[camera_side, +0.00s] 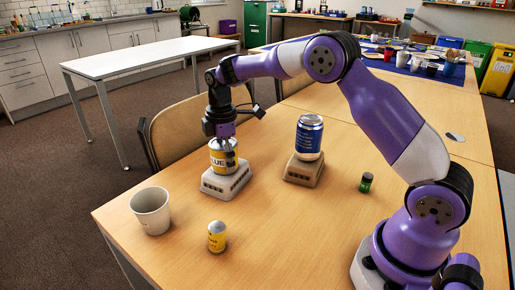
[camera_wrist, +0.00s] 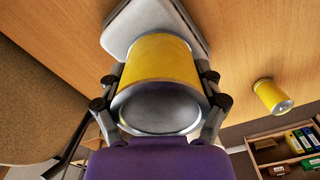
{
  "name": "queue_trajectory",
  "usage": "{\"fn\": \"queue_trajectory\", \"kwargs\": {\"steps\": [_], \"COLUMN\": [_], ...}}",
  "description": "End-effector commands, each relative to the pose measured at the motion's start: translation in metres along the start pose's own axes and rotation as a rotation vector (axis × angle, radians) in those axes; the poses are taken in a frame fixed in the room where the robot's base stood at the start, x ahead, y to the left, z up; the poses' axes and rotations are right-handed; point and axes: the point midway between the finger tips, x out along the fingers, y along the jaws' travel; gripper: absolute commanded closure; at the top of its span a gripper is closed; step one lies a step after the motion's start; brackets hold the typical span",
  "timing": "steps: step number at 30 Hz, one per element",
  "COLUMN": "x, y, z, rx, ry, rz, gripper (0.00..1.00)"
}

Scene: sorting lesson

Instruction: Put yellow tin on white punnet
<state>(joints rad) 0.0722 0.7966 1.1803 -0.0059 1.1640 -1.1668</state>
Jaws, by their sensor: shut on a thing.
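The yellow tin (camera_side: 223,164), with a white band and dark lettering, stands upright in my gripper (camera_side: 221,138). Its base is at the top of the white punnet (camera_side: 226,184); I cannot tell if it rests fully there. In the wrist view my gripper (camera_wrist: 160,92) has a finger on each side of the yellow tin (camera_wrist: 162,58), shut on it. The white punnet (camera_wrist: 124,26) shows behind the tin in that view, partly hidden by it.
A blue can (camera_side: 309,138) stands on a beige punnet (camera_side: 304,171) to the right. A paper cup (camera_side: 151,212), a small yellow container (camera_side: 217,238) and a small green-and-black jar (camera_side: 366,182) stand on the table. A chair (camera_side: 190,130) is close behind.

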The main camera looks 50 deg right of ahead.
Motion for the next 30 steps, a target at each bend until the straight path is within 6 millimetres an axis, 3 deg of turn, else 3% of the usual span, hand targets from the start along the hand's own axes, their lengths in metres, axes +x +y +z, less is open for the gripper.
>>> {"fn": "queue_trajectory", "kwargs": {"steps": [2,3,4,20,23,30], "x": [0.002,0.003,0.003,-0.003,-0.018,-0.075], "y": [0.0,0.0,0.0,0.0,0.001,0.001], "z": [0.0,0.0,0.0,0.0,0.0,-0.001], "rx": [0.0,0.0,0.0,0.0,0.001,0.001], "ry": [0.0,0.0,0.0,0.0,0.001,0.002], "rz": [0.0,-0.001,0.0,0.001,0.003,0.004], "gripper": [0.78,0.16,0.01,0.0,0.0,0.0]}}
